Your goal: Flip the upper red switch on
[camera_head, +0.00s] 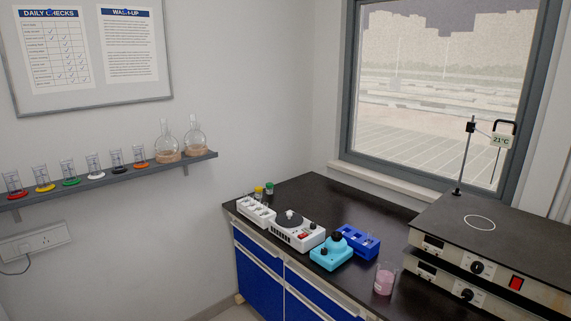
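Two flat heating units are stacked at the lower right of the head view. The upper unit (455,248) has a black top with a white ring mark, a pale front panel, a small display and a black knob (477,268). The upper red switch (516,283) is on this panel, right of the knob. I cannot tell its position. The lower unit (427,269) shows a display and a black knob (467,295); its right part is cut off by the frame's bottom edge, and no switch of it shows. Neither of my grippers is in view.
A stand with a 21°C display (500,141) rises behind the upper unit. A beaker of pink liquid (384,279) stands left of the units. Further left on the black bench are a cyan device (331,255), a blue rack (360,241) and a white device (297,234).

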